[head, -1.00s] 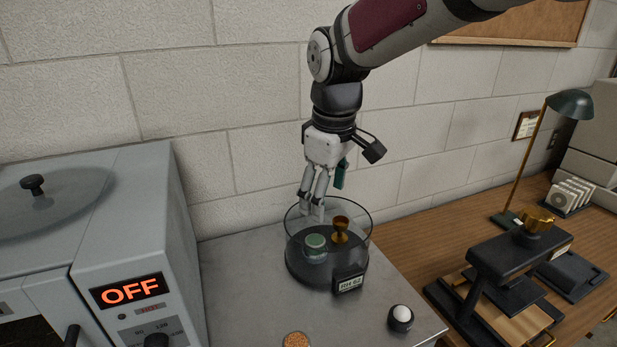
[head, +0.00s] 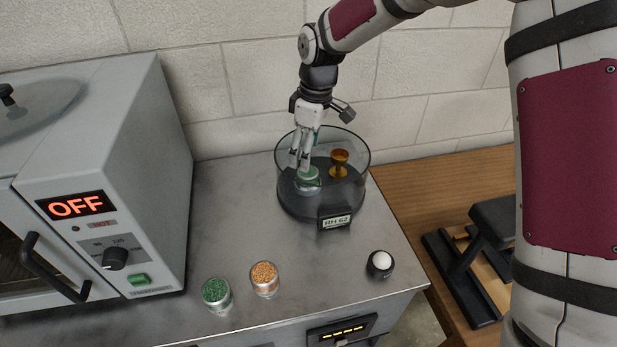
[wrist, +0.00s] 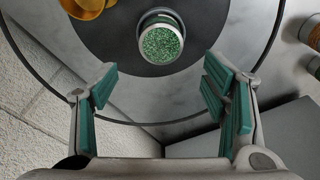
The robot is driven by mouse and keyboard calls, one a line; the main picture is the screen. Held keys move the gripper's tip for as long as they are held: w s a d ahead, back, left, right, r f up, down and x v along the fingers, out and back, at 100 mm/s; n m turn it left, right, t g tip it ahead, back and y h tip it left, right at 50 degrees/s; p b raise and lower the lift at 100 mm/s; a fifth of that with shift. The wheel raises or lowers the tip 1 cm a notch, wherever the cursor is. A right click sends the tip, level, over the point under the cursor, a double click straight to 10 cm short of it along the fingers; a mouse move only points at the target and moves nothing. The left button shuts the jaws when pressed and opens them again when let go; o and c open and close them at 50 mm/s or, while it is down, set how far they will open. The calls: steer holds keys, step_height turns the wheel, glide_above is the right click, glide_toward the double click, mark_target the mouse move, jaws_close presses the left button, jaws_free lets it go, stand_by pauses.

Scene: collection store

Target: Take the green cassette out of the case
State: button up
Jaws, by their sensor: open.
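The green cassette (head: 308,173), a short clear cylinder of green granules, stands upright inside the round glass-walled case (head: 322,207) with a dark base. Its granule-filled top (wrist: 160,44) faces me in the wrist view. My gripper (head: 301,163) reaches down inside the case's open top, just above and beside the cassette, partly covering it in the head view. In the wrist view the teal-padded fingers are apart and empty, with the cassette ahead of the gap between them. I cannot tell whether a finger touches it.
A gold goblet (head: 339,163) stands in the case right of the cassette. Another green-granule jar (head: 217,293) and an orange one (head: 264,278) stand on the metal top. A white-domed knob (head: 380,264) is at right front. An oven (head: 100,190) stands left.

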mark_target(308, 179)
steer(key=shift+s+f+p, duration=0.1)
steer(key=shift+f+p, duration=0.6)
steer(key=shift+f, duration=2.85)
steer(key=c, duration=1.3)
